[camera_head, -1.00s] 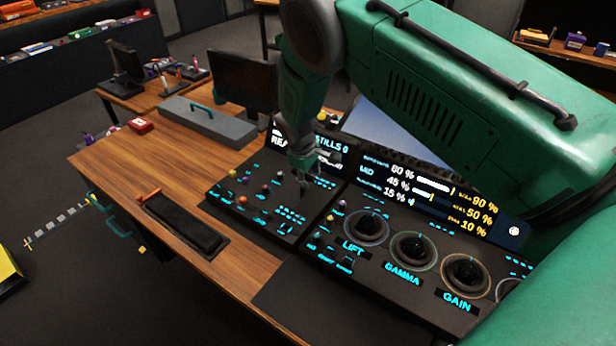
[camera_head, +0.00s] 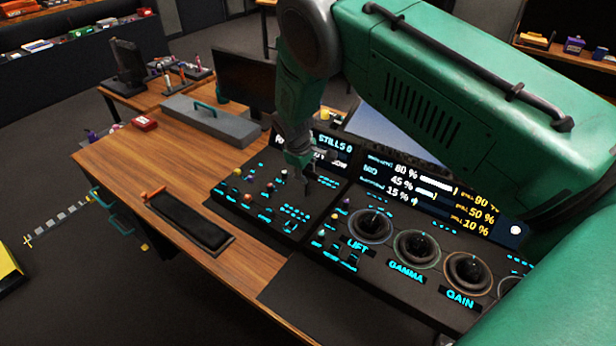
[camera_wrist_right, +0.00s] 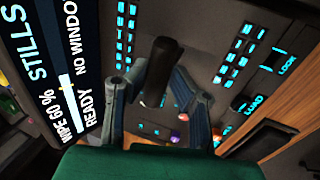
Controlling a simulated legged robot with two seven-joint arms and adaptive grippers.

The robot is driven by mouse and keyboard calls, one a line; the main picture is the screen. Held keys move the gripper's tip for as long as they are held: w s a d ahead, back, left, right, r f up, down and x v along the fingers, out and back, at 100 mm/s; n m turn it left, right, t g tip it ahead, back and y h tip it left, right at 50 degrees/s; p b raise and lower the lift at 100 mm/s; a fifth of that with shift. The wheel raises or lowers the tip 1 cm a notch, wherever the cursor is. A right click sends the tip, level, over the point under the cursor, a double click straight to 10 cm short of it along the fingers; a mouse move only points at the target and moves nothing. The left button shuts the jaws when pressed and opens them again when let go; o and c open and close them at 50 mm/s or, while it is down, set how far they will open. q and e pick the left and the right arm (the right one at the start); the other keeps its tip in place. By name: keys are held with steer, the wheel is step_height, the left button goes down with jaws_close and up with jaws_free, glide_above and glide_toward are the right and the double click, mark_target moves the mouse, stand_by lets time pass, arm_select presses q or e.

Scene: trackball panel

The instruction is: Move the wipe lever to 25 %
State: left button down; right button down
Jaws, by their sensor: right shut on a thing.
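The wipe lever is the black handle that shows in the right wrist view (camera_wrist_right: 165,55), standing up from the dark panel. My right gripper (camera_head: 308,178) is over the left panel section in the head view. In the right wrist view its two fingers (camera_wrist_right: 157,80) are on either side of the handle and shut on it. The lever is too small and covered to make out in the head view. The panel's display (camera_wrist_right: 62,75) reads WIPE 60 %, with READY and NO WINDO beside it. My left gripper is not in view.
Small coloured knobs (camera_head: 252,186) and lit buttons crowd the panel left of the gripper. LIFT (camera_head: 370,226), GAMMA (camera_head: 417,246) and GAIN (camera_head: 467,273) trackballs are to the right. A black padded rest (camera_head: 190,222) lies on the wooden desk (camera_head: 130,180).

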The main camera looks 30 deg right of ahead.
steer(key=shift+s+a+f, duration=0.1)
steer(key=shift+s+f, duration=0.45)
steer(key=shift+s, duration=0.2)
steer(key=shift+s+a, duration=0.2)
steer(key=shift+a, duration=0.95)
steer(key=shift+d, duration=0.4)
steer(key=c, duration=1.5)
jaws_free()
steer(key=shift+s+d, duration=0.1)
steer(key=shift+d, duration=0.1)
steer(key=shift+o, duration=0.3)
steer(key=shift+w+d, duration=0.2)
steer(key=shift+d, duration=0.05)
steer(key=shift+a, duration=0.15)
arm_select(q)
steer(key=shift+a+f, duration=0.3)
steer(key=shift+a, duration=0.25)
arm_select(e)
steer(key=v, duration=1.2)
steer(key=shift+w+a, duration=0.15)
